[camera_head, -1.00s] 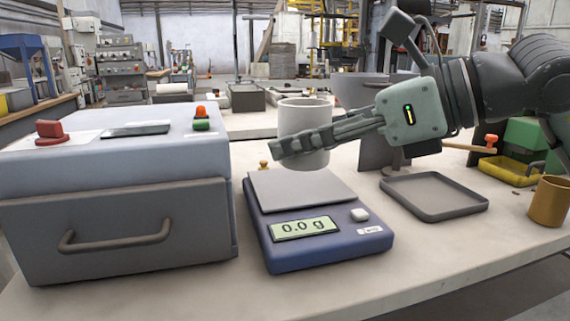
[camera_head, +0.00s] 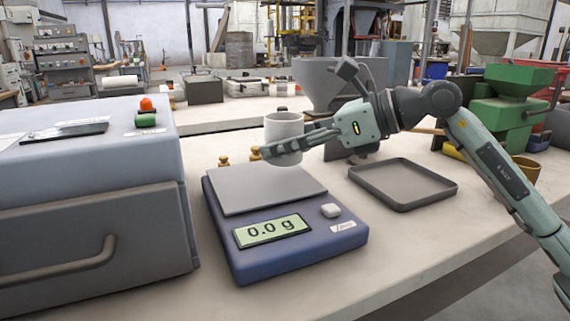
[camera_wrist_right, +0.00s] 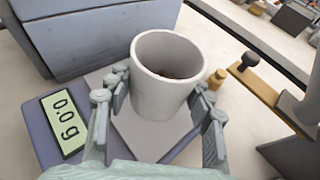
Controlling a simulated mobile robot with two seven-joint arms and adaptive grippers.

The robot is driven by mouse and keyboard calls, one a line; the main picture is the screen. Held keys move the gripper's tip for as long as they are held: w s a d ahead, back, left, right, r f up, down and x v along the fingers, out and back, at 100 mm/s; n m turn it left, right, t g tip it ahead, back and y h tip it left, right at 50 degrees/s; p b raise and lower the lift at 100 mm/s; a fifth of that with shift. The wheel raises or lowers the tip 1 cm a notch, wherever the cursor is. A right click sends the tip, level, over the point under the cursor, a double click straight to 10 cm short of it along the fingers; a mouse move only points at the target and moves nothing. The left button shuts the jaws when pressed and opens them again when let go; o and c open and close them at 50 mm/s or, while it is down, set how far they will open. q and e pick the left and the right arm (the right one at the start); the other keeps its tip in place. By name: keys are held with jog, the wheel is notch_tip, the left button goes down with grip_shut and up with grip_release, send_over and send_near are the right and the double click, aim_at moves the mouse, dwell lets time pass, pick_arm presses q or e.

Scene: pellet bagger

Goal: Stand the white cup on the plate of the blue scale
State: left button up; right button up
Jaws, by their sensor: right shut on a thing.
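The white cup (camera_head: 285,137) is upright in my right gripper (camera_head: 277,150), above the rear part of the scale plate. The blue scale (camera_head: 299,245) has a grey square plate (camera_head: 252,192) and its display reads 0.0 g. In the right wrist view the cup (camera_wrist_right: 165,95) sits between the two fingers, with some brown stuff at its bottom. The scale plate (camera_wrist_right: 150,140) shows below and around it. The cup's base looks close to the plate, but I cannot tell whether it touches. My left gripper is not in view.
A grey-blue machine (camera_head: 90,220) with a drawer handle stands left of the scale. A dark shallow tray (camera_head: 405,204) lies to the right. Small brass weights (camera_head: 223,161) stand behind the scale.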

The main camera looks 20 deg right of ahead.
aim_at(285, 164)
notch_tip(285, 164, down, 4)
jog(key=shift+r, duration=0.15)
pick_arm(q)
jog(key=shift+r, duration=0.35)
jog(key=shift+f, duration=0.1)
pick_arm(e)
jog(key=shift+f, duration=0.2)
jog(key=shift+f+b, duration=0.1)
jog(key=shift+b, duration=0.2)
jog(key=o, duration=1.2)
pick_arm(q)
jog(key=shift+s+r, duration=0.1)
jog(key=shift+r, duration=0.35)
pick_arm(e)
jog(key=shift+o, duration=0.2)
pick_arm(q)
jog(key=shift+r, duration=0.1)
